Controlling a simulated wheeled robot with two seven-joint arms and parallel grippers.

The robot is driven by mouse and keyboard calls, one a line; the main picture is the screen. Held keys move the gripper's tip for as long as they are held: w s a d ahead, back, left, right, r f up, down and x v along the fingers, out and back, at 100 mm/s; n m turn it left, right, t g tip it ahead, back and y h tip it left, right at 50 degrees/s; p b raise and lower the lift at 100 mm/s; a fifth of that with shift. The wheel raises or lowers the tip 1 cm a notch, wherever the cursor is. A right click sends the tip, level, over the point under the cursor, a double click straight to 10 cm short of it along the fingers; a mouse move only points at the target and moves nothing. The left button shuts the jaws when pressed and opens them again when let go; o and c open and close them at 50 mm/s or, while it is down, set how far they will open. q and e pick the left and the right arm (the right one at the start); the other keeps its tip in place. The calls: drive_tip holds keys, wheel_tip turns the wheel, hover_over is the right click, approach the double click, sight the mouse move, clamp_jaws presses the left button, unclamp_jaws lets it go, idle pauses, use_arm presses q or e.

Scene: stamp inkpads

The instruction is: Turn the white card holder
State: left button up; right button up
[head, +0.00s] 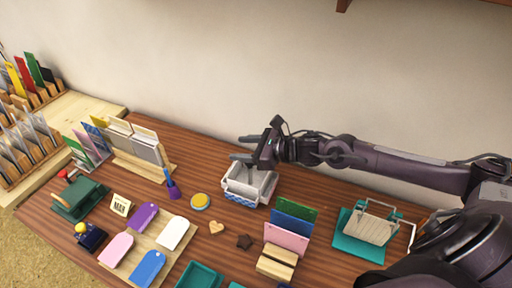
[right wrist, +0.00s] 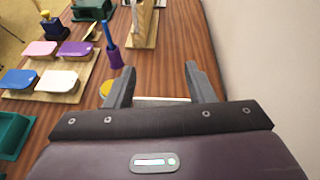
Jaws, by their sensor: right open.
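The white card holder (head: 240,189), a small open box with a blue patterned lower edge, stands upright at the back middle of the table in the head view. Grey panels show inside it. My right gripper (head: 241,148) is open, with its fingers pointing left just above and behind the holder. In the right wrist view the open fingers (right wrist: 159,72) have a pale edge (right wrist: 162,101) low between them, probably part of the holder; the rest is hidden by the gripper body. I cannot tell whether the fingers touch it. My left gripper is not in view.
A purple brush (head: 172,187) and a yellow round pad (head: 200,201) stand left of the holder. Blue, green and pink cards (head: 289,233) stand in front, and a teal stand (head: 360,245) is at right. The wall (head: 200,70) is close behind.

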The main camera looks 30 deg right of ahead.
drive_tip(key=s+d+m+t+h+p, duration=0.25)
drive_tip(key=s+m+h+p, duration=0.3)
drive_tip(key=s, duration=0.45)
drive_tip(key=p, duration=0.1)
hover_over(250, 173)
drive_tip(key=s+d, duration=0.1)
drive_tip(key=s, duration=0.1)
drive_tip(key=shift+f, duration=2.1)
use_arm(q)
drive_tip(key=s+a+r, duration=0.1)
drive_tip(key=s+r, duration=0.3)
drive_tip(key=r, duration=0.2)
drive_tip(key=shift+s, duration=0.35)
use_arm(e)
drive_tip(key=shift+w+m, duration=0.1)
drive_tip(key=shift+m, duration=0.15)
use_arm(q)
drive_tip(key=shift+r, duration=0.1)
use_arm(e)
clamp_jaws()
